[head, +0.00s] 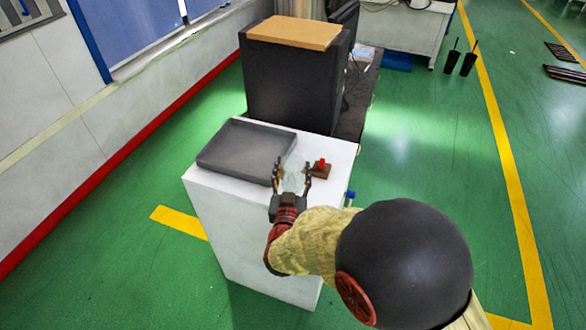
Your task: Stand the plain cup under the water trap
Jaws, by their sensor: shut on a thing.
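My gripper (292,172) is over the front right part of the white stand's top, its two dark fingers closed around a pale, see-through cup (294,182). The cup looks upright between the fingers. Its base is hidden by the gripper, so I cannot tell whether it touches the stand. A small part with a blue top and a pale lower end (349,198) shows at the right side of the stand, partly behind my arm. It may be the water trap, but it is too small to be sure.
A black cabinet with a wooden top (295,33) stands behind. Green floor is open to the right.

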